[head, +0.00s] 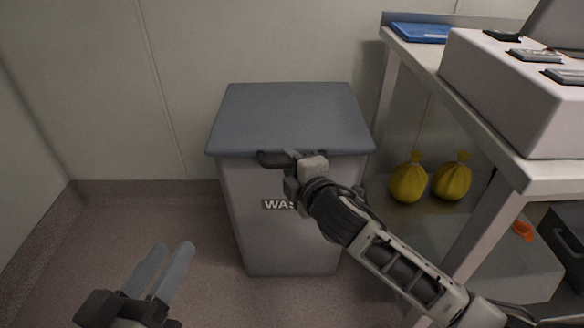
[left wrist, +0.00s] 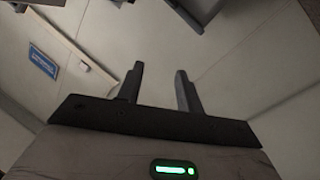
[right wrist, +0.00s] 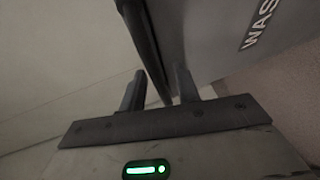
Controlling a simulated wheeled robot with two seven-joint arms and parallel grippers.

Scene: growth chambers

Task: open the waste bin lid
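The waste bin (head: 262,225) stands against the back wall, with a "WAS..." label partly covered by my right arm. Its blue-grey lid (head: 290,112) lies flat and shut on top. My right gripper (head: 278,158) is at the middle of the lid's front edge. In the right wrist view its fingers (right wrist: 160,90) are apart, with a dark bar (right wrist: 142,40) along the bin's edge reaching between them; contact cannot be told. My left gripper (head: 165,265) is low at the left, away from the bin. Its fingers stand apart and empty in the left wrist view (left wrist: 160,88).
A white bench (head: 480,140) stands close on the right, with a blue tray (head: 420,33) and a grey-white device (head: 510,95) on it. Two yellow bags (head: 408,180) sit beneath it. The floor left of the bin is clear up to the wall.

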